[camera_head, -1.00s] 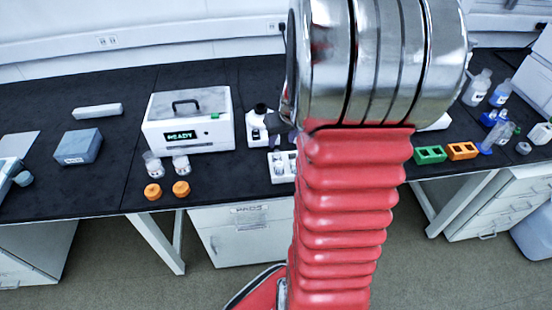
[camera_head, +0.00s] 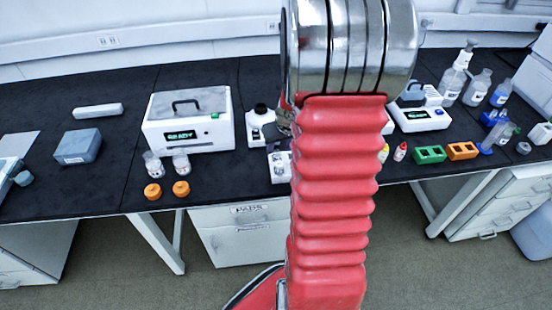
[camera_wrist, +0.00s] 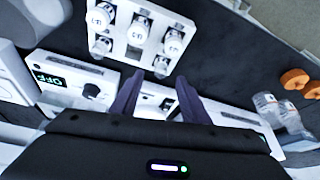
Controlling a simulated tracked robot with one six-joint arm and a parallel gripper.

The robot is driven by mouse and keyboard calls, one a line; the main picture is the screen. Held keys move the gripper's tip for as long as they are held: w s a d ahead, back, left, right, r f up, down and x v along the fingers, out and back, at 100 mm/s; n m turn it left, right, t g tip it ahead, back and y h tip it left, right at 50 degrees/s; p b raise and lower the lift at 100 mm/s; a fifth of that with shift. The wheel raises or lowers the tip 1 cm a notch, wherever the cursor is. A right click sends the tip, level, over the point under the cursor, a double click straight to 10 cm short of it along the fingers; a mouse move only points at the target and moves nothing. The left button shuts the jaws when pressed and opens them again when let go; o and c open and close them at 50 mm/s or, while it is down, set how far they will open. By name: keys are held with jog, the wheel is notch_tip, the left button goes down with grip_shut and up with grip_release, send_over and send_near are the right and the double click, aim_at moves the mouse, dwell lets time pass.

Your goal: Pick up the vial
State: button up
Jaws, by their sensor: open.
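My gripper (camera_wrist: 160,78) is open in the wrist view, with its two dark fingers apart and nothing between them. Just beyond the fingertips is a white rack (camera_wrist: 119,48) holding several small vials with white, marked caps. One capped vial (camera_wrist: 161,66) stands closest to the fingertips. In the head view the rack (camera_head: 274,177) is partly hidden behind my red arm. Two clear vials (camera_head: 153,164) (camera_head: 181,161) stand before the white box, with two orange caps (camera_head: 152,191) (camera_head: 181,188) in front of them.
A white box reading READY (camera_head: 188,122) stands left of the rack, and a white instrument (camera_head: 420,116) stands to the right. Green (camera_head: 430,154) and orange (camera_head: 462,150) blocks sit near the front edge. Bottles (camera_head: 479,87) crowd the right end. The black bench is clear between the left-hand items.

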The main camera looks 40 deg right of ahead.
aim_at(277, 152)
jog(key=shift+x, duration=2.3)
jog(key=shift+a, duration=0.1)
jog(key=shift+c, duration=0.7)
grip_shut()
notch_tip(277, 152, up, 10)
jog(key=shift+w+a, duration=0.1)
